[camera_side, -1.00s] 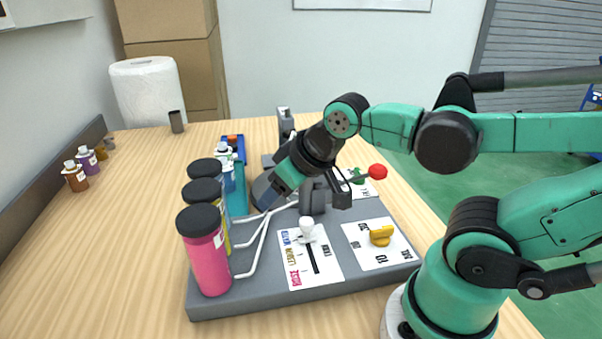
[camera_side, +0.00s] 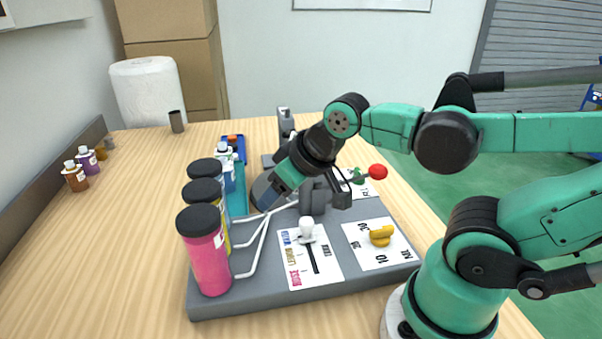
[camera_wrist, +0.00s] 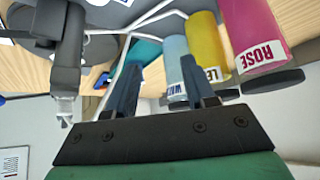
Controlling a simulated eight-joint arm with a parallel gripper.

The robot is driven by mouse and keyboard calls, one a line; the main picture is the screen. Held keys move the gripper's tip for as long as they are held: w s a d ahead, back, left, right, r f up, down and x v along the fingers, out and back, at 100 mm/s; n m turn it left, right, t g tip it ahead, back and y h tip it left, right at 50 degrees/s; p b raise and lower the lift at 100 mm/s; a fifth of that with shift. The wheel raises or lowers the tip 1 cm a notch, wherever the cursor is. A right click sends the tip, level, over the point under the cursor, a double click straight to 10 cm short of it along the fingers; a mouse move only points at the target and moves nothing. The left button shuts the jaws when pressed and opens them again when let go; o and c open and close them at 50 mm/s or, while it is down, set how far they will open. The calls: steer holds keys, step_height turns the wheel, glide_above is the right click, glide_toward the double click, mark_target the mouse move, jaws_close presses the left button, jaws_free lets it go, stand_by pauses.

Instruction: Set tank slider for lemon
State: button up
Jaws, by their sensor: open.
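The tank slider is a white knob (camera_side: 306,229) in a dark slot on a white label card (camera_side: 296,273). The knob stands at the far end of the slot, by the blue label, beyond the yellow-brown label in the middle and the pink one nearest. The yellow lemon tank (camera_side: 227,238) stands between the pink rose tank (camera_side: 209,262) and the water tank; in the wrist view the lemon tank (camera_wrist: 207,45) shows between them too. My gripper (camera_wrist: 160,75) is open with nothing between its fingers. In the side view its fingertips are hard to make out, beyond the slider.
A yellow dial (camera_side: 381,236) sits on a card right of the slider, and a red-knobbed lever (camera_side: 377,172) is behind it. White tubes (camera_side: 262,240) run from the tanks. Small bottles (camera_side: 75,177) stand at the left; the table there is mostly clear.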

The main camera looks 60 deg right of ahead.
mark_target(307, 220)
steer(key=shift+o, duration=1.2)
steer(key=d+g, duration=0.1)
steer(key=g, duration=0.1)
steer(key=s+d+f+g, duration=0.1)
steer(key=g, duration=0.1)
steer(key=d+g, duration=0.2)
steer(key=shift+s+f, duration=0.2)
steer(key=shift+s, duration=0.05)
steer(key=shift+s+d+f+g, duration=0.15)
steer(key=shift+s+d+g, duration=0.15)
steer(key=shift+g, duration=0.3)
steer(key=shift+f, duration=2.75)
jaws_close()
